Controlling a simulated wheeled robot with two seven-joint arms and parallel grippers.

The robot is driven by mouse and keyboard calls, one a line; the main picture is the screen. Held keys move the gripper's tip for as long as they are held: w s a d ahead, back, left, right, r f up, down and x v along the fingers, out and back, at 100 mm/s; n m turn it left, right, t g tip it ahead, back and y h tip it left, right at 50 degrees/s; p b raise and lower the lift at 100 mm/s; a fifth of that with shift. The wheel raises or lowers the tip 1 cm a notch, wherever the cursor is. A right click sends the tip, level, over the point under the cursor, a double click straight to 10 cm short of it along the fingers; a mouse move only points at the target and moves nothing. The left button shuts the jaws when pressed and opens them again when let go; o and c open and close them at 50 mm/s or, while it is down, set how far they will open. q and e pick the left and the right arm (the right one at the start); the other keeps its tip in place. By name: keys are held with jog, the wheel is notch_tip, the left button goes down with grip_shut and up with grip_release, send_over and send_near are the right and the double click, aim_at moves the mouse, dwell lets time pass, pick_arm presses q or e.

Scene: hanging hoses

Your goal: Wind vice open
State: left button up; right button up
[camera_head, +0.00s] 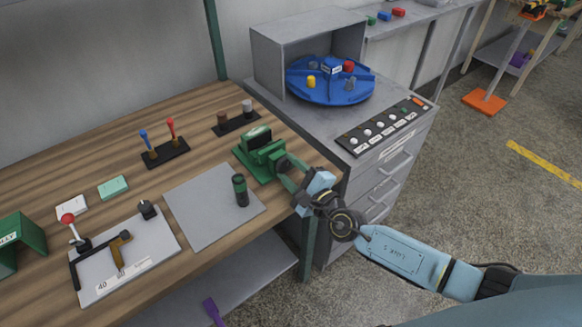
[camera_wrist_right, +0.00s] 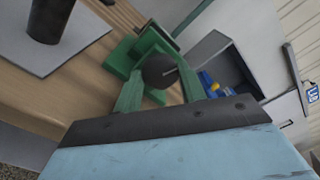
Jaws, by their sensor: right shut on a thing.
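The green vice (camera_head: 262,154) stands on the wooden bench near its right end. It also shows in the right wrist view (camera_wrist_right: 122,55). A dark round knob (camera_wrist_right: 160,71), at the vice's front end, sits between the two green fingers of my right gripper (camera_wrist_right: 158,88). In the head view my right gripper (camera_head: 288,174) reaches it from the right, shut on the knob. How far apart the vice's jaws stand is too small to tell. My left gripper is not in view.
A dark green cylinder (camera_head: 240,190) stands upright on a grey mat (camera_head: 200,222) left of the vice. A grey cabinet (camera_head: 375,170) with a button panel (camera_head: 379,126) and blue turntable (camera_head: 330,92) stands to the right. Two small levers (camera_head: 165,152) are behind the mat.

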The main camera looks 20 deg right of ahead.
jog(key=shift+n+p, duration=0.3)
jog(key=shift+n, duration=0.5)
jog(key=o, duration=1)
jog(key=v, duration=1.3)
jog(key=shift+s, duration=0.2)
